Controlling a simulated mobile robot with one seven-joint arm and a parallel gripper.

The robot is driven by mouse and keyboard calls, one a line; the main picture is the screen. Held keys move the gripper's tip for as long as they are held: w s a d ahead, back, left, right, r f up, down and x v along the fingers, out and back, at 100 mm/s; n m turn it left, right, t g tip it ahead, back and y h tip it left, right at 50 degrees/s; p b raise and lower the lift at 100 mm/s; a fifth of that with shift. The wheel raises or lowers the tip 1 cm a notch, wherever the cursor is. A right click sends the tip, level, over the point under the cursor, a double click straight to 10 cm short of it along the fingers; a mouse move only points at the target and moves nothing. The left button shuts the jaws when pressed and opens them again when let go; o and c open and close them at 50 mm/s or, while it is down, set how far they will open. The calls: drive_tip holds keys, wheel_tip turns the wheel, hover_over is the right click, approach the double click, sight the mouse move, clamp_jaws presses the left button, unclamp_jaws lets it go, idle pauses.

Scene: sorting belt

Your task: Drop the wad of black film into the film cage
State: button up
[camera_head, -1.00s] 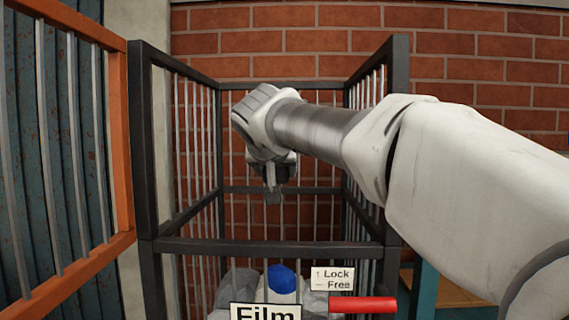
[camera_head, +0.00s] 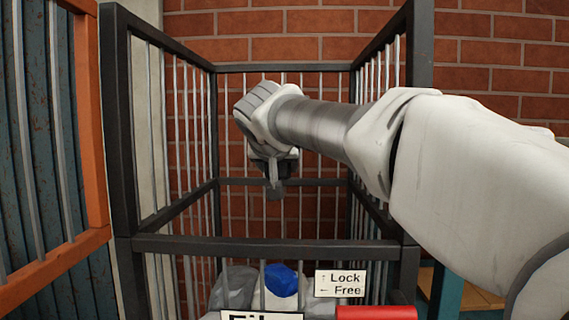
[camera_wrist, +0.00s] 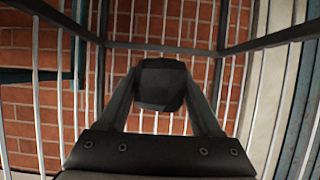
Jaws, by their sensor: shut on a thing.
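My gripper (camera_head: 275,188) is shut on the wad of black film (camera_wrist: 161,84), which fills the space between the two fingers in the wrist view. In the head view the wad is a small dark shape at the fingertips, partly hidden by the gripper. The film cage (camera_head: 245,246) is a dark frame with grey bars, open at the top front. My gripper hangs inside the outline of the cage, above the contents, with bars and brick wall behind it. A sign reading "Film", cut off at the bottom, is on the cage front (camera_head: 262,316).
Grey bags (camera_head: 235,288) and a blue-topped item (camera_head: 281,280) lie low in the cage. A Lock/Free sign (camera_head: 340,283) and a red handle (camera_head: 376,312) are at the front. An orange barred frame (camera_head: 90,120) stands at the left.

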wheel_tip(320, 180, down, 3)
drive_tip(key=shift+f+b, duration=0.2)
drive_tip(key=shift+b, duration=0.7)
drive_tip(key=o, duration=1.4)
drive_tip(key=shift+c, duration=0.2)
drive_tip(key=shift+s+r, duration=0.1)
drive_tip(key=shift+r, duration=0.05)
